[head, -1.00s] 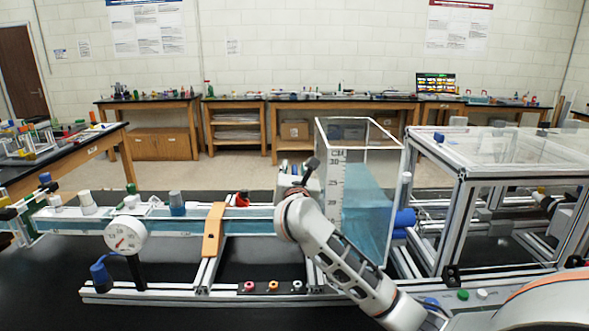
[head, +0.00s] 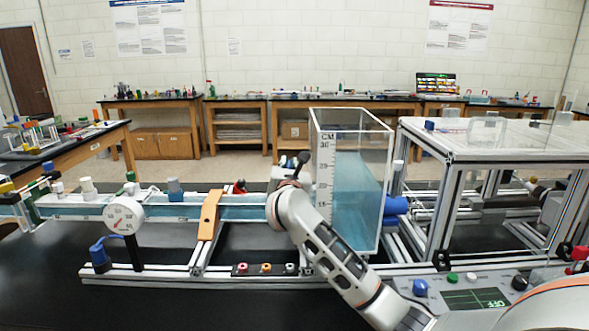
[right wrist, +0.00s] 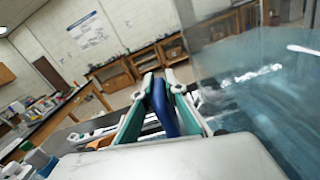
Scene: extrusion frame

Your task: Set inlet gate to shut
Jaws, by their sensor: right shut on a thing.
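The inlet gate cannot be told apart for sure; a dark knobbed lever (head: 302,160) shows above my right wrist, beside the tank (head: 352,190) with blue water. My right gripper (right wrist: 160,84) is shut on a blue handle (right wrist: 162,112), which stands between its two green-lined fingers in the right wrist view. My left gripper is not in view.
A water channel (head: 150,211) runs left from the tank, with a round dial gauge (head: 124,215) and an orange strap (head: 208,215) across it. A clear-topped frame (head: 450,190) stands right of the tank. A control panel (head: 450,285) at lower right has a display reading OFF.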

